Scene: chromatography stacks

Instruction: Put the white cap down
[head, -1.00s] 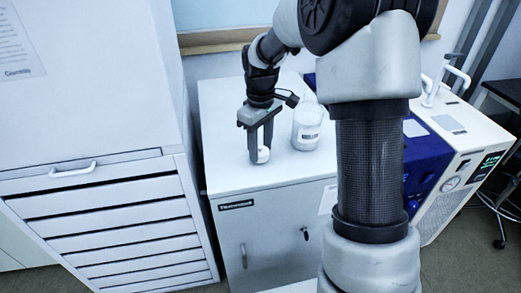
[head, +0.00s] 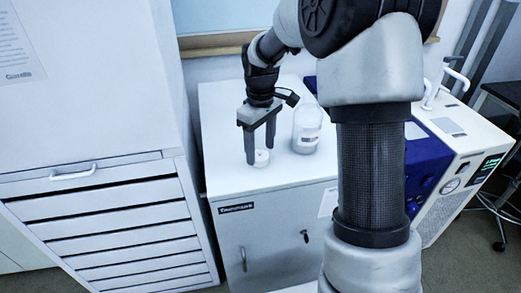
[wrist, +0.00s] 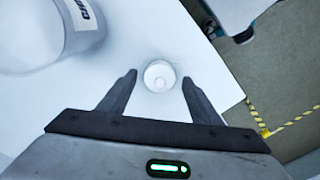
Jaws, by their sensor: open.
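The white cap (head: 262,158) is a small round piece on the white top of the cabinet (head: 225,178), near its front edge. In the wrist view the cap (wrist: 160,76) lies just beyond and between my fingertips, with clear space on both sides. My gripper (head: 260,160) points down over it with its fingers spread. In the wrist view my gripper (wrist: 160,77) is open and holds nothing. The cap appears to rest on the surface.
A clear jar with a label (head: 307,130) stands on the cabinet top to the right of my gripper; it also shows in the wrist view (wrist: 85,30). A white drawer unit (head: 120,220) is at the left. A blue and cream machine (head: 465,150) is at the right.

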